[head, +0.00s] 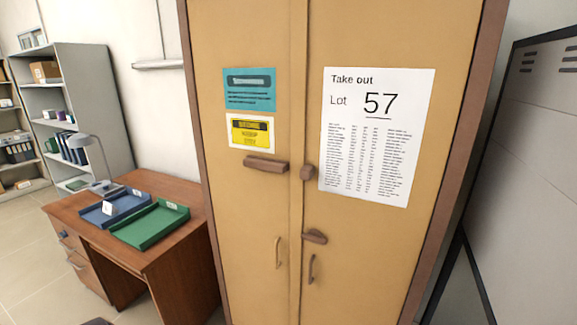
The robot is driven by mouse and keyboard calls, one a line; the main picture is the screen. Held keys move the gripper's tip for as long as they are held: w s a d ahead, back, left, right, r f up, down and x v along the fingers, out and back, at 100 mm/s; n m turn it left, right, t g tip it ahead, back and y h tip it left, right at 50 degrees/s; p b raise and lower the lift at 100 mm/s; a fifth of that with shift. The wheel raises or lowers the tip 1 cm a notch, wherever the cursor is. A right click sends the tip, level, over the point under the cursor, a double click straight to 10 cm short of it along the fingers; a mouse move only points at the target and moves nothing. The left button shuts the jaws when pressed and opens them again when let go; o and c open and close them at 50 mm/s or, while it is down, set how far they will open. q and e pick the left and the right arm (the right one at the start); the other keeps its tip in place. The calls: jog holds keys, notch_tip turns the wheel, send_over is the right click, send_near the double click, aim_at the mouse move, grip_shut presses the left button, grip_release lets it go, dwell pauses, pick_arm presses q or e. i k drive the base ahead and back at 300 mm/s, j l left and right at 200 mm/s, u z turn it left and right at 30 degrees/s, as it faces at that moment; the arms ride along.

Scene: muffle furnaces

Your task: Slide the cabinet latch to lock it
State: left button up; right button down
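A tall tan cabinet (245,215) with two shut doors stands in the middle of the head view. A brown latch bar (265,165) lies across the left door, below the yellow label. A small brown block (307,172) sits on the right door beside the seam. A gap shows between the bar's right end and this block. A second brown piece (315,237) sits lower, at the seam on the right door. Below it are a tan left handle (278,252) and a brown right handle (311,268). Neither of my grippers is in view.
A grey locker (525,150) stands at the right. A paper sheet (375,135) hangs on the right door.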

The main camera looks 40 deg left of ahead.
aim_at(257, 163)
jog(key=u, duration=1.4)
